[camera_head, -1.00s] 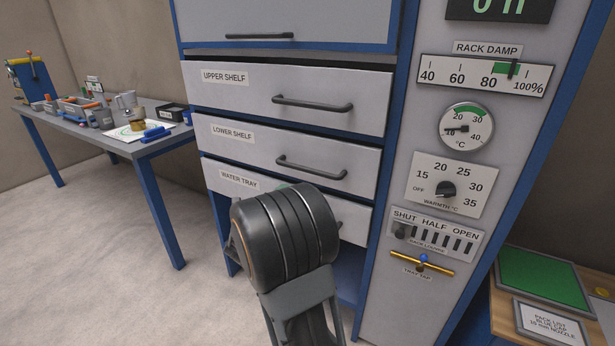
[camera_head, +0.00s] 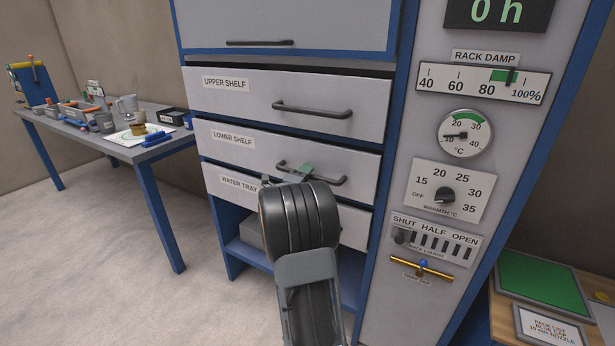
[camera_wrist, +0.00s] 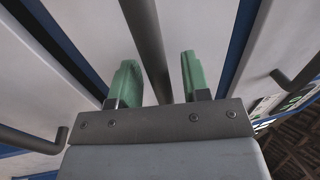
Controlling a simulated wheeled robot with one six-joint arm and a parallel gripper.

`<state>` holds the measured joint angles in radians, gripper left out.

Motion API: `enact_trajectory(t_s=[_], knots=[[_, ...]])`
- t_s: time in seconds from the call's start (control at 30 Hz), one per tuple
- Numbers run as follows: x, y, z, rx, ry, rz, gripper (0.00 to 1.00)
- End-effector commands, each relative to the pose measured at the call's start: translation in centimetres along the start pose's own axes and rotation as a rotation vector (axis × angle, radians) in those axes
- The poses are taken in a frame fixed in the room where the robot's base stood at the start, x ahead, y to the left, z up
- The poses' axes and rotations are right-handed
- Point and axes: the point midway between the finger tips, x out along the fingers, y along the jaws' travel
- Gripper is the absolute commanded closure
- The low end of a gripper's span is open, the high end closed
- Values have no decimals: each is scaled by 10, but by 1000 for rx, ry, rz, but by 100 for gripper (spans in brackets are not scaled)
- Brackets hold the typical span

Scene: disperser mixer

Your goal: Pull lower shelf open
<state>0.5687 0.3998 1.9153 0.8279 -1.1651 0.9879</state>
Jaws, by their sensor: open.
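The lower shelf (camera_head: 240,149) is a pale drawer front with a dark bar handle (camera_head: 335,181), below the upper shelf in the head view. It looks flush with its neighbours. My gripper (camera_head: 303,169) is at the middle of this handle, mostly hidden behind my dark wrist. In the wrist view, my gripper (camera_wrist: 160,62) is open, with one green finger on each side of the handle bar (camera_wrist: 146,40). Gaps show between the bar and both fingers. I cannot tell exactly how deep the bar sits between them.
The upper shelf (camera_head: 230,97) with its handle (camera_head: 312,111) is above; the water tray (camera_head: 236,188) is below, partly hidden by my arm. A control panel (camera_head: 405,160) stands to the right. A cluttered workbench (camera_head: 105,141) is at left. Open floor lies between.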

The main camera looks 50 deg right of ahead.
Motion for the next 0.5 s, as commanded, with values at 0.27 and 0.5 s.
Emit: enact_trajectory(t_s=[0.27, 0.5], knots=[[0, 0, 0, 0, -1, 0, 59], [0, 0, 0, 0, -1, 0, 82]])
